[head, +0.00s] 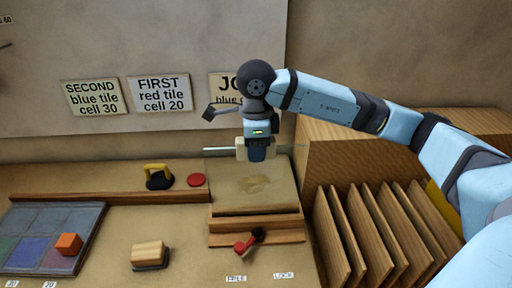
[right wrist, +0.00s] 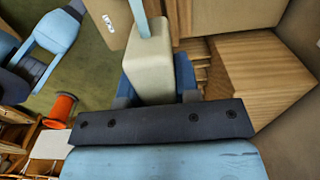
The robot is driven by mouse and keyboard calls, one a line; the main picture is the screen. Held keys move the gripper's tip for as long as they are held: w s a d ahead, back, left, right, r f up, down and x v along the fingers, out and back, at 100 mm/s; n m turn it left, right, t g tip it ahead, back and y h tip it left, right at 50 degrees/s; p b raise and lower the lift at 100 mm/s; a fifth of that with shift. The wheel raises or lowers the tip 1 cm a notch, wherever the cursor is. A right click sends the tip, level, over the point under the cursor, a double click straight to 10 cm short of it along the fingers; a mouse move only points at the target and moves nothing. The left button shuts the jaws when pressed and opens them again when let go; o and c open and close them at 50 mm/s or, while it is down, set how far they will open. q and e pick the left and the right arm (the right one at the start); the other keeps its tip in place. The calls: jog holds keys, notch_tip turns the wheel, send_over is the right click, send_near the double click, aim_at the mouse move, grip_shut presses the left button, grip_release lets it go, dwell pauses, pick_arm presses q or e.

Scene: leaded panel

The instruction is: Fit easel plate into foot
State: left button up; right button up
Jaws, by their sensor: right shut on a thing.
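My right gripper (head: 257,152) is shut on the cream grip block at the top edge of the clear easel plate (head: 228,185). The plate looks upright, with its thin pale top edge reaching out on both sides. In the right wrist view the cream grip (right wrist: 152,72) sits between blue fingers, and a pale strip of plate extends beyond it. The wooden foot (head: 256,224) is below the plate. The plate's lower edge appears close to the foot, but I cannot tell whether it is in the slot. My left gripper is not in view.
A red-and-black lever (head: 246,242) is at the foot's front, above FREE and LOCK labels. A wooden rack (head: 365,235) stands right. Left are a yellow-handled tool (head: 158,176), red disc (head: 196,180), wooden-topped block (head: 148,254) and tiled panel (head: 40,225) with an orange cube (head: 68,244).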

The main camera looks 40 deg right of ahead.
jog(key=shift+f+b, duration=0.5)
jog(key=o, duration=1.1)
notch_tip(320, 180, up, 14)
jog(key=shift+s+f, duration=0.1)
